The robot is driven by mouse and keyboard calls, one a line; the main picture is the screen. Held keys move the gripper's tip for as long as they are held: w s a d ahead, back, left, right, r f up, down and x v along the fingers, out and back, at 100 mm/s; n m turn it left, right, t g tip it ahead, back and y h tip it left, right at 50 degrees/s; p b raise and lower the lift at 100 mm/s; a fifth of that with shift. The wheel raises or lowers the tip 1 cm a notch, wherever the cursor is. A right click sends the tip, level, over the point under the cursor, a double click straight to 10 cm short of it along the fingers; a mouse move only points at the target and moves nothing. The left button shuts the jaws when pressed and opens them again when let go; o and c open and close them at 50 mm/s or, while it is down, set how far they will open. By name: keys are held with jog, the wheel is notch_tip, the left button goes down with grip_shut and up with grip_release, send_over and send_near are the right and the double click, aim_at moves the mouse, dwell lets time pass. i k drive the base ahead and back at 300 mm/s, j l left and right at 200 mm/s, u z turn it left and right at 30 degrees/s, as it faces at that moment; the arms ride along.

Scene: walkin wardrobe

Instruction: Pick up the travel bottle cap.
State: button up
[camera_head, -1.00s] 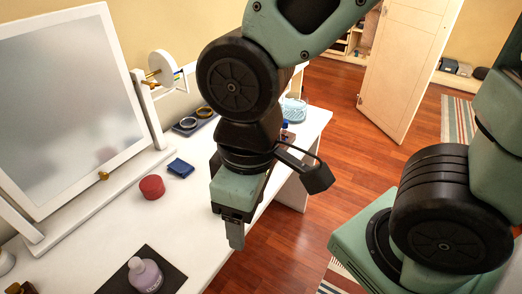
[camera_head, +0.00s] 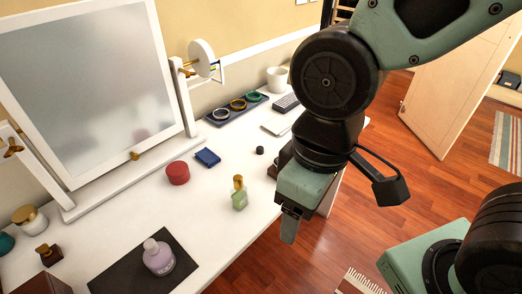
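A small black cylinder (camera_head: 259,150) stands on the white table top, right of the blue box; it looks like the travel bottle cap, but it is too small to be sure. My gripper (camera_head: 289,232) hangs pointing down near the table's front edge, to the right of and nearer than the black cylinder, apart from it. Only one finger shape shows clearly, so its opening cannot be told. Nothing is seen held in it.
A green bottle with a gold top (camera_head: 239,195) stands between the cylinder and the front edge. A red round box (camera_head: 178,173), a blue box (camera_head: 207,158), a purple bottle (camera_head: 158,257) on a dark mat, a bracelet tray (camera_head: 238,108) and a mirror (camera_head: 85,85) are around.

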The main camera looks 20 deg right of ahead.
aim_at(260, 149)
jog(key=z, duration=0.25)
jog(key=i+j+u, duration=0.15)
jog(key=u, duration=0.35)
jog(key=i+u, duration=0.3)
jog(key=u, duration=0.2)
